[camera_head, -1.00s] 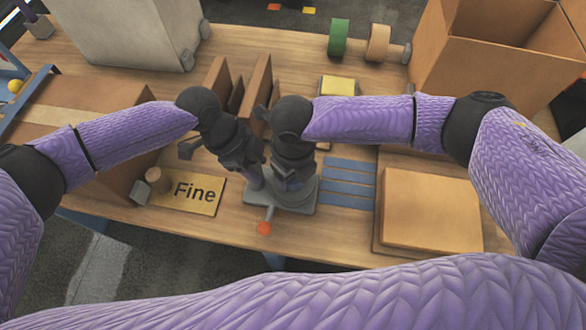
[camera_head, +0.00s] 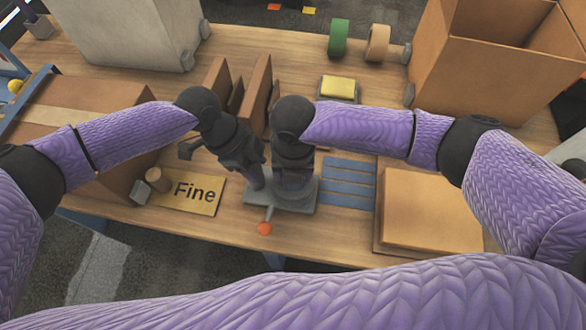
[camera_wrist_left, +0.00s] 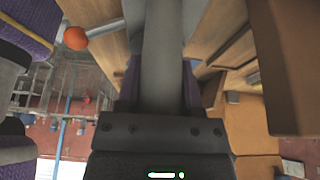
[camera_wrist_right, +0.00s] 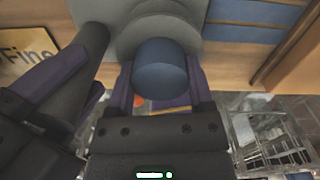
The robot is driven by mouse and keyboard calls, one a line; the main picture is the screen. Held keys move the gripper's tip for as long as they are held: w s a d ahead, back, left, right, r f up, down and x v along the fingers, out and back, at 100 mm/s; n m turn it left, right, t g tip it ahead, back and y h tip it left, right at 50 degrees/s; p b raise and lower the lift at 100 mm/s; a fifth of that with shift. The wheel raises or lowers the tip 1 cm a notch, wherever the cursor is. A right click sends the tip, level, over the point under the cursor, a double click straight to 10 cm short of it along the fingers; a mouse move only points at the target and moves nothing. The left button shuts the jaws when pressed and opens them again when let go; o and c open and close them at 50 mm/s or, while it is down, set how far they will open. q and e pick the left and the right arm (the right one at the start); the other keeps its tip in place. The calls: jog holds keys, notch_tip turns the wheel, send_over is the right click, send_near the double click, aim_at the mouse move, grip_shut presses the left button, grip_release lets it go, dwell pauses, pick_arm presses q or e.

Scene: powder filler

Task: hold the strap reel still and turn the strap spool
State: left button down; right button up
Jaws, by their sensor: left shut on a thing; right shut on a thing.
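The strap reel's grey base (camera_head: 285,200) sits at the middle front of the table, with an orange-tipped lever (camera_head: 264,228) at its front. My left gripper (camera_head: 257,180) is at the left part of the reel. In the left wrist view a grey upright bar (camera_wrist_left: 162,50) of the reel lies between its fingers, shut on it. My right gripper (camera_head: 291,182) comes down over the reel from above. In the right wrist view the dark blue round spool (camera_wrist_right: 160,66) is between its purple fingers, shut on it. In the head view the hands mostly hide the spool.
A "Fine" sign (camera_head: 197,194) and a small brown cylinder (camera_head: 158,179) are left of the reel. Blue strips (camera_head: 348,184) and a flat cardboard stack (camera_head: 430,210) are right. Brown upright dividers (camera_head: 258,88) stand behind. Green (camera_head: 339,38) and tan (camera_head: 378,42) tape rolls are at the back.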

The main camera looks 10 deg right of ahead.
jog(key=m, duration=2.3)
jog(key=shift+m, duration=0.3)
jog(key=m, duration=0.5)
jog(key=shift+m, duration=0.3)
jog(key=m, duration=1.3)
jog(key=shift+m, duration=0.4)
